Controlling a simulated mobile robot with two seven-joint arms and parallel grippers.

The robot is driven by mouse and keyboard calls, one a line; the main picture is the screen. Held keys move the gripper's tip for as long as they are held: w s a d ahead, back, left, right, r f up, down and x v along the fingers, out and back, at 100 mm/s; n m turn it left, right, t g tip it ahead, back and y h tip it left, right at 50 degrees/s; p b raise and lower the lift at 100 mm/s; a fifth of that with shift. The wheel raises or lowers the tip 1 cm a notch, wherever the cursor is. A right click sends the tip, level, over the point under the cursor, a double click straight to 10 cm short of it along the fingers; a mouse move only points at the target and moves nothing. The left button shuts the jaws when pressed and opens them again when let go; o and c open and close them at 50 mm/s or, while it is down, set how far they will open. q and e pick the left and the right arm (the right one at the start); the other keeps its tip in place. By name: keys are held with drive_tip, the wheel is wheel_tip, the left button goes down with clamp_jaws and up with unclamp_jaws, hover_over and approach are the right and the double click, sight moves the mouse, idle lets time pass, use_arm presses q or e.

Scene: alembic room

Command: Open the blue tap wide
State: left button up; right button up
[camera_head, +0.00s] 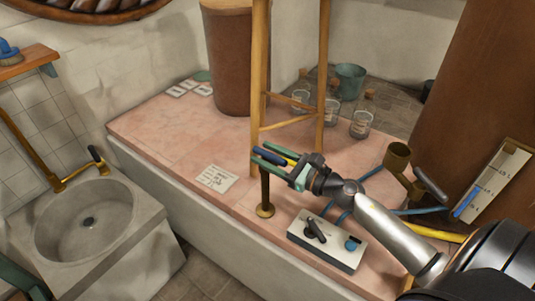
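The blue tap shows as a dark blue lever (268,156) on top of a thin upright brass post (265,190), near the front edge of the pink counter. My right gripper (274,158) reaches in from the right at the lever. Its green fingers look spread, with the blue lever between or just in front of them. I cannot tell whether they touch it. The gripper hides part of the tap's top.
A white control box (325,240) with a black lever and blue knob sits just below my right arm. A wooden stand (258,70) rises close behind the gripper. Glass jars (361,124) stand behind. A stone basin (85,225) is left.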

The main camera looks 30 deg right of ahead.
clamp_jaws()
idle(0.4)
